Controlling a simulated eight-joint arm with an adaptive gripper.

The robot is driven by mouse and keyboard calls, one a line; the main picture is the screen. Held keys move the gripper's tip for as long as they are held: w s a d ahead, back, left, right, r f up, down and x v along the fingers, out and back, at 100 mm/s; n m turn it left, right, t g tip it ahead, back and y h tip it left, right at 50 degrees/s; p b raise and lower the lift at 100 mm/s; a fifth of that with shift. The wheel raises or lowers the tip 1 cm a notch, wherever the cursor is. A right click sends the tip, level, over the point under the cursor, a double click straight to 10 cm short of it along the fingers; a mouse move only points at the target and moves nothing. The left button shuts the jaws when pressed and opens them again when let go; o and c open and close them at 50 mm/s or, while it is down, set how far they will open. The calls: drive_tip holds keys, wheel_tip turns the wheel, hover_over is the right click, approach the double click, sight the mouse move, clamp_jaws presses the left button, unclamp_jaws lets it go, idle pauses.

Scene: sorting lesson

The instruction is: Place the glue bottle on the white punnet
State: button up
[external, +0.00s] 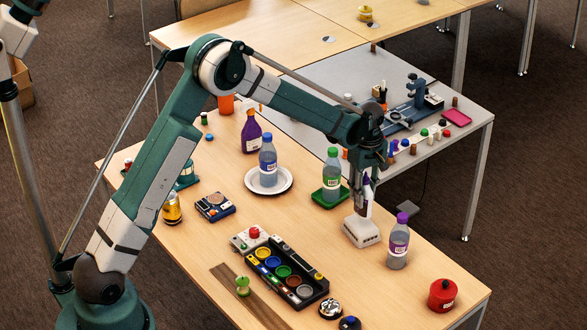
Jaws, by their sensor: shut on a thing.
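The glue bottle (363,207), small and white with a purple part, is upright between the fingers of my gripper (367,183). My gripper points down and is shut on it, hiding part of it. The white punnet (362,234) is a small, pale, box-like container on the table, directly below the bottle. The bottle's lower end is at the punnet's top; I cannot tell whether it touches the punnet.
A purple-capped bottle (398,242) stands close right of the punnet. A green-capped bottle (332,176) on a green tray (317,196) stands close left. A blue-capped bottle (268,161) stands on a white plate (288,182). A paint tray (311,298) and red pot (442,295) are nearer the front.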

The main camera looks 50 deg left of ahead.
sight(367, 173)
drive_tip(key=shift+f, duration=1.85)
drive_tip(key=shift+f, duration=0.15)
drive_tip(key=o, duration=1)
drive_tip(key=shift+o, duration=0.2)
wheel_tip(367, 173, up, 12)
drive_tip(key=shift+r, duration=0.15)
